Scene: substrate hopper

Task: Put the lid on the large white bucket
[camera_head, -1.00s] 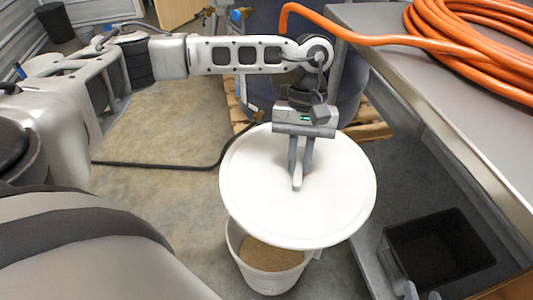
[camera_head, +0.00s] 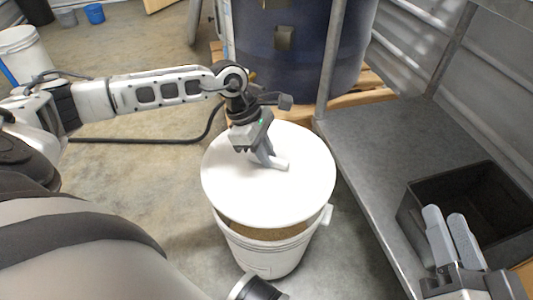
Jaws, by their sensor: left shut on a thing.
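The round white lid (camera_head: 245,195) is held by my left gripper (camera_head: 272,162), which is shut on it near its centre. The large white bucket (camera_head: 262,257) stands on the floor directly below and holds brown material (camera_head: 268,231). The lid covers most of the opening, but a strip of the contents shows under its near edge, so the lid is above the rim there. Whether its far edge touches the rim is hidden. My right gripper (camera_head: 445,215) is at the lower right, its fingers close together and empty, apart from lid and bucket.
A grey metal shelf (camera_head: 390,140) with a black bin (camera_head: 490,190) stands to the right. A large dark blue drum (camera_head: 290,60) on a wooden pallet is behind the bucket. A black hose (camera_head: 140,140) lies on the floor. Open floor lies left of the bucket.

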